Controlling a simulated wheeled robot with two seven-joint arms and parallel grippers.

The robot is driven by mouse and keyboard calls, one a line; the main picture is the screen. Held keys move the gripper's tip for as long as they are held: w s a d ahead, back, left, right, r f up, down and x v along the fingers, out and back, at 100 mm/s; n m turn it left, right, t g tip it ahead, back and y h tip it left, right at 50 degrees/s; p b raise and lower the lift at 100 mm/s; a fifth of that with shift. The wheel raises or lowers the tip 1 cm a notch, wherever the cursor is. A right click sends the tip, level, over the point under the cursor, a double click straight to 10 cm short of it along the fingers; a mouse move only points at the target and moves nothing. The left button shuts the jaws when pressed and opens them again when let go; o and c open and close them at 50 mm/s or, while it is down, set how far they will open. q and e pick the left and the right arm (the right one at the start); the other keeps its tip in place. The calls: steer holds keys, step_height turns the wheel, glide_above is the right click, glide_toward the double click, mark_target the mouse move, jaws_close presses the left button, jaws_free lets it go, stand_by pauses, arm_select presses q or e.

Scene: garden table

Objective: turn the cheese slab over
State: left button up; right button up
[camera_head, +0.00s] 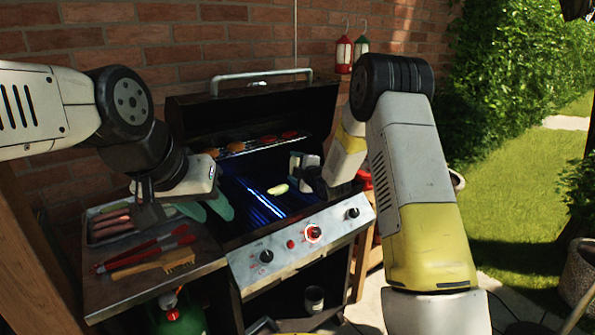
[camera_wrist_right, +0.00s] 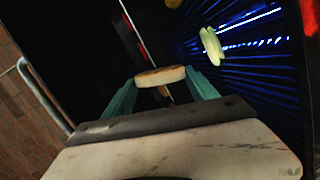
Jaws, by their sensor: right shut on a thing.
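The cheese slab (camera_wrist_right: 160,75), pale with a browned face, is between the teal fingers of my right gripper (camera_wrist_right: 161,84) in the right wrist view. The gripper is shut on it and holds it over the grill.
A pale green-yellow piece (camera_head: 278,189) lies on the lit grill grate. Several browned pieces sit on the upper rack (camera_head: 262,145). The side shelf holds a tray (camera_head: 93,236) of sausages, red tongs (camera_head: 150,247) and a wooden brush (camera_head: 160,264). The raised lid (camera_head: 250,100) stands behind.

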mark_target(297, 204)
steer(key=n, duration=0.3)
steer(key=f+n, duration=0.1)
steer(key=n, duration=0.1)
steer(key=shift+s+n, duration=0.1)
steer(key=shift+n, duration=0.3)
steer(key=n, duration=0.3)
steer(key=shift+f+n, duration=0.2)
steer(key=shift+n, duration=0.1)
steer(key=f+n, duration=0.1)
steer(key=n, duration=0.2)
steer(key=f+n, duration=0.2)
steer(key=n, duration=0.2)
steer(key=f+n, duration=0.2)
steer(key=n, duration=0.2)
steer(key=shift+d+f, duration=0.1)
steer(key=shift+d, duration=0.2)
step_height(297, 204, down, 4)
steer(key=shift+f, duration=0.55)
steer(key=shift+f, duration=0.4)
steer(key=shift+f, duration=0.4)
steer(key=o, duration=1.4)
steer(key=shift+f, duration=0.1)
